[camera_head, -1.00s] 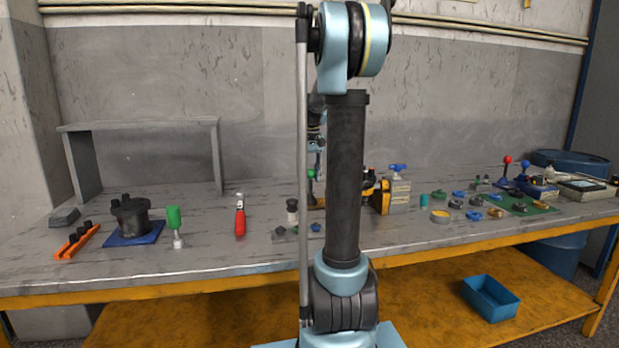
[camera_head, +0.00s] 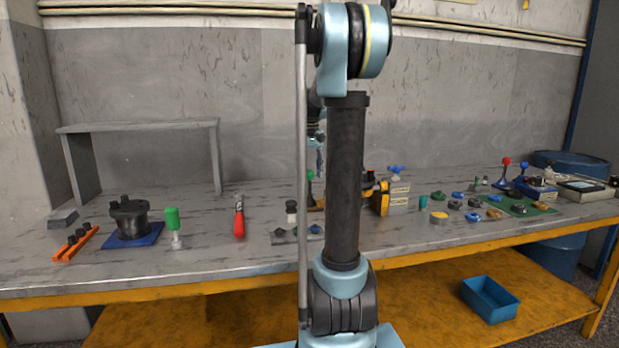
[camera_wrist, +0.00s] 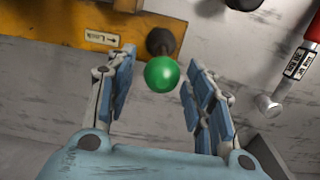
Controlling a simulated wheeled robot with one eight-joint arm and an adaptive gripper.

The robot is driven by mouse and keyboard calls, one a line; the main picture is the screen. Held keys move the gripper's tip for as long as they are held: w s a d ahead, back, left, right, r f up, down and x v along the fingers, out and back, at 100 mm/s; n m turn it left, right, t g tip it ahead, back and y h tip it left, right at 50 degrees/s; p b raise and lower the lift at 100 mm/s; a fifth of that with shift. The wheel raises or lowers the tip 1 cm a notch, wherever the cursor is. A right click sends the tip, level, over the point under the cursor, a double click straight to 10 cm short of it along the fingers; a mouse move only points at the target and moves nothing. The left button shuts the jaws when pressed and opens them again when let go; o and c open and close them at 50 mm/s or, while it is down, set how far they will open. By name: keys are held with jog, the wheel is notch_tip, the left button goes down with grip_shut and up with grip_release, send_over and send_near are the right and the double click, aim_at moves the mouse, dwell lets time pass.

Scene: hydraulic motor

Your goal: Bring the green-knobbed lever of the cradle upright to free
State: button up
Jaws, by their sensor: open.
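The lever's green knob (camera_wrist: 162,74) lies between the two finger pads of my gripper (camera_wrist: 156,88) in the wrist view, with a gap on either side. My gripper is open and holds nothing. The dark lever end shows just behind the knob, beside the yellow cradle (camera_wrist: 100,36), which bears a "Lock" label with an arrow. In the head view the green knob (camera_head: 310,174) is a small spot left of my arm column. The cradle's yellow body (camera_head: 383,197) shows to the right of the column. My arm hides much of the cradle, and the lever's tilt is unclear.
A red-handled tool (camera_head: 239,218) lies to the left of the cradle. Several small parts lie on the bench at right. A blue bin (camera_head: 490,298) is on the lower shelf.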

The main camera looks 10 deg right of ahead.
jog(key=shift+r, duration=2)
